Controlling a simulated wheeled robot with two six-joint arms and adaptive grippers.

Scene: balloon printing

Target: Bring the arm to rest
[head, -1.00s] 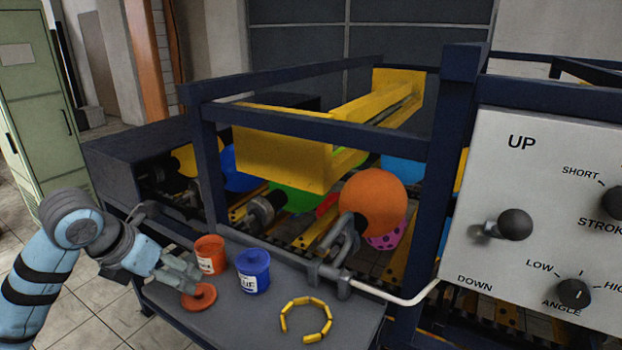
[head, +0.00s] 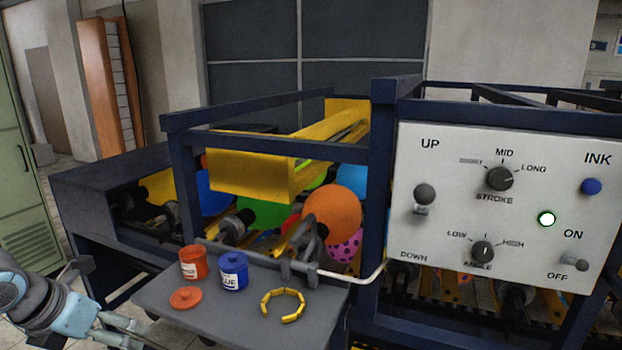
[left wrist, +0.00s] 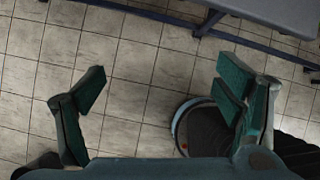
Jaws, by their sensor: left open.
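My left gripper (head: 135,338) is low at the left in the head view, beside the front left edge of the grey shelf and apart from it. My right gripper is not in either view.
The grey shelf (head: 215,322) holds an orange jar (head: 194,263), a blue jar (head: 233,272), an orange lid (head: 186,298) and a yellow segmented ring (head: 283,305). Behind stands the balloon machine with an orange balloon (head: 332,214). A control panel (head: 500,215) is at the right.

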